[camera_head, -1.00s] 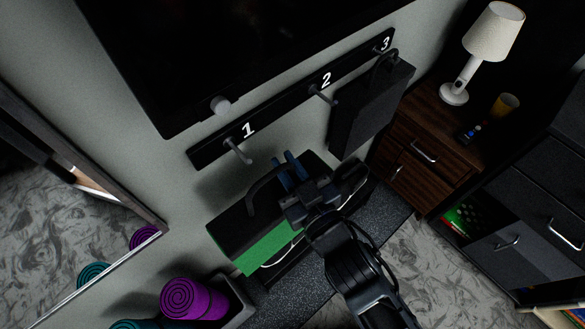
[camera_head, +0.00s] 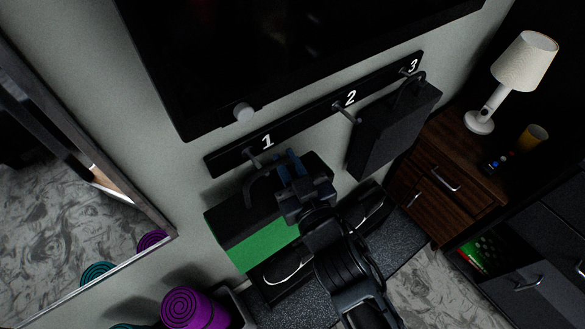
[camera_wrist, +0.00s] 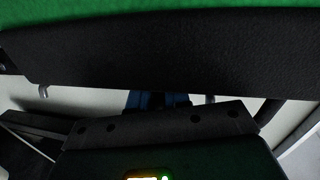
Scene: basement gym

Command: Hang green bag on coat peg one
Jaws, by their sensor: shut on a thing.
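The green bag (camera_head: 258,248) has a green front and a black top, and it hangs from my gripper below the peg rail. It also shows in the wrist view as a green strip (camera_wrist: 160,8) above a black band. My gripper (camera_head: 288,166), with blue fingertips, is shut on the bag's dark handle (camera_head: 258,184). The fingertips also show in the wrist view (camera_wrist: 150,100). Coat peg one (camera_head: 254,158), under the white "1", is just above the handle's left part in the picture. Whether they touch, I cannot tell.
Peg two (camera_head: 347,113) is bare. A black bag (camera_head: 396,130) hangs at peg three. A black screen (camera_head: 290,50) is above the rail. Shoes (camera_head: 365,208) lie below on a dark surface. A wooden cabinet (camera_head: 425,195) with a lamp (camera_head: 525,62) stands right.

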